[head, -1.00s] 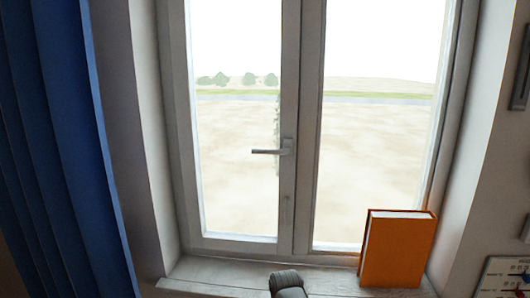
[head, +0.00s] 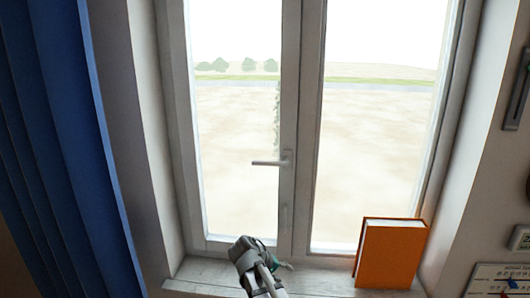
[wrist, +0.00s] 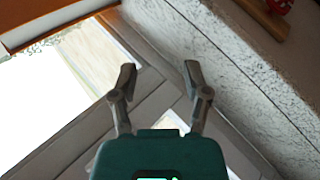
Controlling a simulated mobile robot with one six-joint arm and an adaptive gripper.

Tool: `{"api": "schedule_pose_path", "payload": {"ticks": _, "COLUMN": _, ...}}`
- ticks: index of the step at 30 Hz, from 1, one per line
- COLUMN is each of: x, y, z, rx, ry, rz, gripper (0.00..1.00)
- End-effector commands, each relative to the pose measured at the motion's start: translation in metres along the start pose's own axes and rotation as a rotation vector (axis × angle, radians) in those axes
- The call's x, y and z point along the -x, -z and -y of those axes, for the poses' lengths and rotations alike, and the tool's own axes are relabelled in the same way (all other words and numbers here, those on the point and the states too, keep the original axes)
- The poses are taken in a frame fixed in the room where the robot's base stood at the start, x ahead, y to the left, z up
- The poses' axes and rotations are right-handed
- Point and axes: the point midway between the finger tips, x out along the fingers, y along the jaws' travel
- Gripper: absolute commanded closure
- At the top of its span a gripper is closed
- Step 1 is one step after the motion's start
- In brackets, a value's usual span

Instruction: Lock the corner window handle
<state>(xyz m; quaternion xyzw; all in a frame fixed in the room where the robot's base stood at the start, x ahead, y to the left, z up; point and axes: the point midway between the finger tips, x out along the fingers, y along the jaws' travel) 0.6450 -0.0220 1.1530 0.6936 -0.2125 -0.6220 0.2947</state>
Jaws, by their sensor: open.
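The window handle (head: 272,162) is a light grey lever on the middle frame post of the window (head: 301,130). Its lever lies horizontal, pointing left from its mount. My gripper (head: 284,266) is low in the head view, in front of the sill and below the handle, apart from it. In the wrist view my gripper (wrist: 158,78) has its two fingers spread with nothing between them. The window frame and bright glass show behind the fingers there. I cannot make out the handle in the wrist view.
An orange book (head: 392,254) stands on the right of the sill (head: 205,274). A blue curtain (head: 65,150) hangs at the left. Wall items, including a calendar-like panel (head: 497,281), are at the right. The space before the handle is clear.

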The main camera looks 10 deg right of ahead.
Motion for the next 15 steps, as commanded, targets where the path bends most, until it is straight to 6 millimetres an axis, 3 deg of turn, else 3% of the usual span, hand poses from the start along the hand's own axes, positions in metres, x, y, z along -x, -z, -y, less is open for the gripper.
{"api": "schedule_pose_path", "payload": {"ticks": 1, "x": 0.021, "y": 0.017, "z": -0.015, "rx": 0.009, "ry": -0.062, "rz": -0.019, "gripper": 0.39}}
{"api": "schedule_pose_path", "payload": {"ticks": 6, "x": 0.075, "y": 0.057, "z": -0.047, "rx": 0.030, "ry": -0.288, "rz": -0.088, "gripper": 0.39}}
{"api": "schedule_pose_path", "payload": {"ticks": 15, "x": 0.195, "y": 0.123, "z": -0.088, "rx": 0.045, "ry": -0.671, "rz": -0.235, "gripper": 0.39}}
